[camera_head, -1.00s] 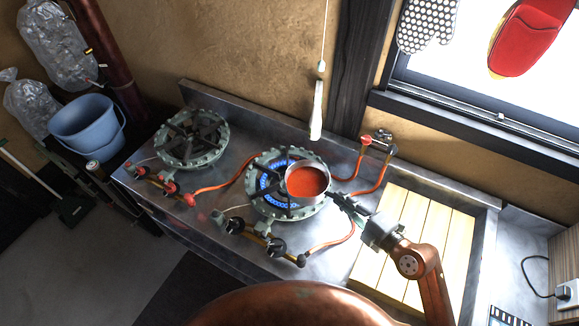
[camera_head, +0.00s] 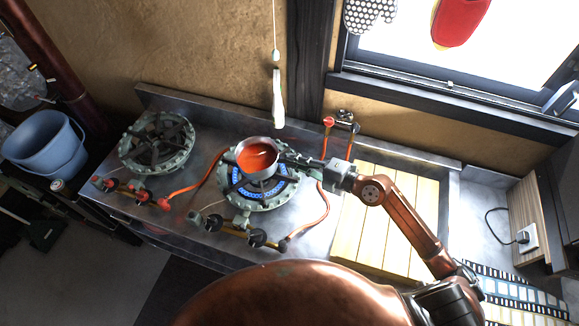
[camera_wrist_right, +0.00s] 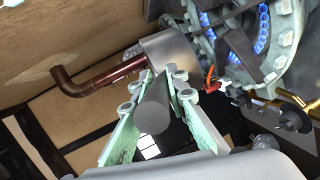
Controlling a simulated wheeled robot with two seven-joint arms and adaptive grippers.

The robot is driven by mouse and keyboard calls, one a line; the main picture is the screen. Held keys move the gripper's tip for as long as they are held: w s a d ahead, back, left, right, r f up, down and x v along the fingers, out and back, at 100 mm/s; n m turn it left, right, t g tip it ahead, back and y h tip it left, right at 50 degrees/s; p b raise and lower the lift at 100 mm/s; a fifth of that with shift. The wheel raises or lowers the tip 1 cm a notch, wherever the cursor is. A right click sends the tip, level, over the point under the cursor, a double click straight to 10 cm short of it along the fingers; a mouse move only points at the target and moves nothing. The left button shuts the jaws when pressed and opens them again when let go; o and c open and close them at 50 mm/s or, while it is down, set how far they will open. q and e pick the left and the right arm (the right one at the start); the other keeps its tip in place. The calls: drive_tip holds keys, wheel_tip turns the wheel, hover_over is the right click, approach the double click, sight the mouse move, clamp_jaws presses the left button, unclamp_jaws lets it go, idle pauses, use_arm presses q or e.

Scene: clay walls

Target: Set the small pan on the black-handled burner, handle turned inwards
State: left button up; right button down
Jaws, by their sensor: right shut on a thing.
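The small pan (camera_head: 250,170) is a metal pan with red contents, over the back part of the lit right burner (camera_head: 263,203). This burner has black knobs (camera_head: 257,238) and blue flame showing in front of the pan. The pan's handle points right in the head view. My right gripper (camera_head: 318,166) is shut on the handle. In the right wrist view the pan's side (camera_wrist_right: 170,50) shows beyond the fingers, with the handle's grey end (camera_wrist_right: 152,116) between them. I cannot tell whether the pan touches the burner. My left gripper is not in view.
A second burner (camera_head: 157,142) with red knobs stands unlit at the left. Orange hoses (camera_head: 318,210) run over the steel counter to a gas tap (camera_head: 340,120). A slatted wooden board (camera_head: 375,245) lies at the right. A white pull cord handle (camera_head: 278,98) hangs behind the pan.

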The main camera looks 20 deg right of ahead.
drive_tip(key=w+f+b, duration=0.1)
drive_tip(key=f, duration=0.2)
drive_tip(key=w+f+b, duration=0.1)
drive_tip(key=w+f, duration=0.1)
drive_tip(key=f, duration=0.1)
drive_tip(key=w+f+b, duration=0.1)
drive_tip(key=f, duration=0.1)
drive_tip(key=shift+w+f+b, duration=0.35)
drive_tip(key=shift+w+f, duration=0.05)
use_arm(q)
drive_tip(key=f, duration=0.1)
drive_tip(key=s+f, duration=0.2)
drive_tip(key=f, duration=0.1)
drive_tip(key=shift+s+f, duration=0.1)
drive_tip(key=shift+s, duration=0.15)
use_arm(e)
drive_tip(key=c, duration=2.3)
unclamp_jaws()
drive_tip(key=shift+f, duration=0.15)
drive_tip(key=shift+c, duration=0.2)
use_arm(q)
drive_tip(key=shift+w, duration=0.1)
use_arm(e)
drive_tip(key=o, duration=0.4)
drive_tip(key=shift+o, duration=0.2)
